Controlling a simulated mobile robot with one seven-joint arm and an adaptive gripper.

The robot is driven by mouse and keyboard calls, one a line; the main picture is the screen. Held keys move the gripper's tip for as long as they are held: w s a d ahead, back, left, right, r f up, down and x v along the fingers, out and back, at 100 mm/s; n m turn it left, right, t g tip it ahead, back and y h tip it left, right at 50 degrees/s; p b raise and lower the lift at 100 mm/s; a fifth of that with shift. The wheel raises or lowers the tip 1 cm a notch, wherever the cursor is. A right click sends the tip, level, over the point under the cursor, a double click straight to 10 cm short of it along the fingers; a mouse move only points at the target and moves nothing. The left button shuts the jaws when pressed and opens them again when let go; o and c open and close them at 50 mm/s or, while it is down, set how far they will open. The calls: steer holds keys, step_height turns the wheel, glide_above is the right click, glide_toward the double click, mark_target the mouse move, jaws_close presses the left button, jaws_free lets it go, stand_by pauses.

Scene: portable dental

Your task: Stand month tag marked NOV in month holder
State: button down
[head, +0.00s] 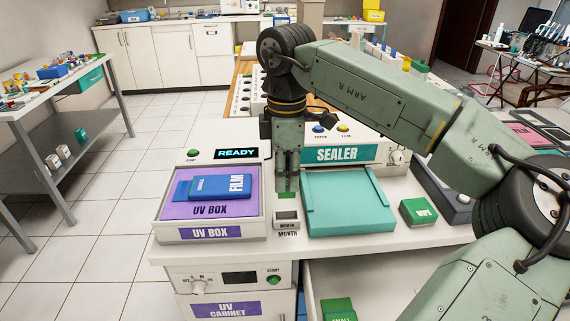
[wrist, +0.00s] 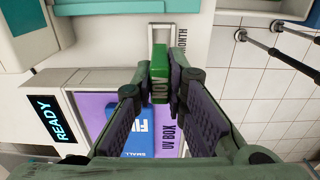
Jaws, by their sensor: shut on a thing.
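My gripper (head: 286,183) points down over the front of the white counter, between the UV box and the sealer. In the head view a bit of the green tag (head: 287,195) shows below the fingers. The month holder (head: 287,217), a small pale block with a MONTH label, stands just below and in front of the tag. In the wrist view the tag partly covers the holder, so the gap between them is hard to tell.
The purple UV box (head: 178,208) with a blue FILM pack (head: 220,186) lies left of the holder. The sealer's teal plate (head: 350,203) is close on the right. A green WIPE box (head: 421,212) sits further right. The counter's front edge is just before the holder.

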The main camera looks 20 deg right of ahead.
mark_target(286, 197)
steer(key=shift+s+f+b, duration=0.2)
steer(key=shift+f+b, duration=0.2)
steer(key=shift+f, duration=0.2)
step_height(286, 197, down, 3)
steer(key=shift+a+f+b, duration=0.1)
steer(key=shift+f+b, duration=0.05)
steer(key=shift+b, duration=0.7)
steer(key=shift+w+f+b, duration=0.1)
steer(key=shift+f+b, duration=0.9)
steer(key=shift+f, duration=0.1)
steer(key=shift+f+b, duration=0.2)
steer(key=shift+b, duration=0.35)
steer(key=c, duration=1.5)
jaws_free()
steer(key=shift+c, duration=0.2)
steer(key=shift+r, duration=0.15)
